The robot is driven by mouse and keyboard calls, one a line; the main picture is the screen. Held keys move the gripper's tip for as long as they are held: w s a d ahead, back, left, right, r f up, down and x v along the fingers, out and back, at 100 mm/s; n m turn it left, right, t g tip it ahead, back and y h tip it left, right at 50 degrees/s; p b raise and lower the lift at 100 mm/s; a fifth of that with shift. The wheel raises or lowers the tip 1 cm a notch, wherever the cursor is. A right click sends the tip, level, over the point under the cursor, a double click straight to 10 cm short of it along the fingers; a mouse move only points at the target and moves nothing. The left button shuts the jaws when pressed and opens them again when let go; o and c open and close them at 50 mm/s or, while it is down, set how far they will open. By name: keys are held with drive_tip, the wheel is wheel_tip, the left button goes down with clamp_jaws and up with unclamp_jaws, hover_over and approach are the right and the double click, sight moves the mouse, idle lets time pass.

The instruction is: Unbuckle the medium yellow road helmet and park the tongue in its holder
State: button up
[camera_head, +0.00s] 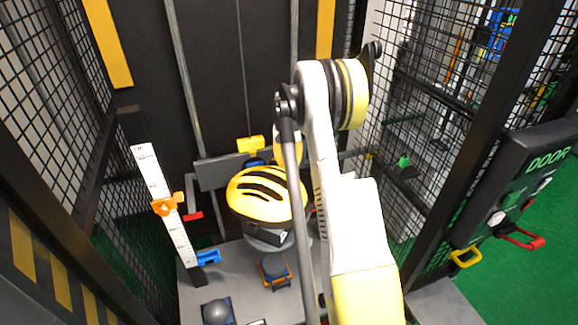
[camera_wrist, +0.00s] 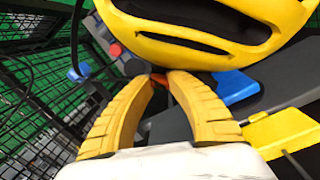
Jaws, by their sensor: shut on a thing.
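The yellow helmet (camera_head: 262,204) with dark vents sits on a grey stand in the middle of the tower in the head view. Its shell (camera_wrist: 215,52) fills the top of the wrist view, just beyond my fingers. My gripper (camera_wrist: 164,80) has two yellow ribbed fingers whose tips close on a small orange-red piece (camera_wrist: 160,79) beside the helmet's edge. I cannot tell whether this piece is the tongue. The strap and the rest of the buckle are not clear. In the head view my arm hides the fingers and the helmet's right side.
A white scale (camera_head: 163,195) with an orange slider (camera_head: 167,205) and a blue clamp (camera_head: 208,257) stands left of the helmet. An orange-and-blue fixture (camera_head: 275,270) lies in front. Mesh walls enclose both sides. A door panel (camera_head: 520,180) is at right. A yellow block (camera_wrist: 285,135) is near my gripper.

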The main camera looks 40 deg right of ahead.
drive_tip(key=o, duration=0.9)
drive_tip(key=shift+c, duration=0.2)
wheel_tip(320, 180, up, 12)
drive_tip(key=shift+w, duration=0.35)
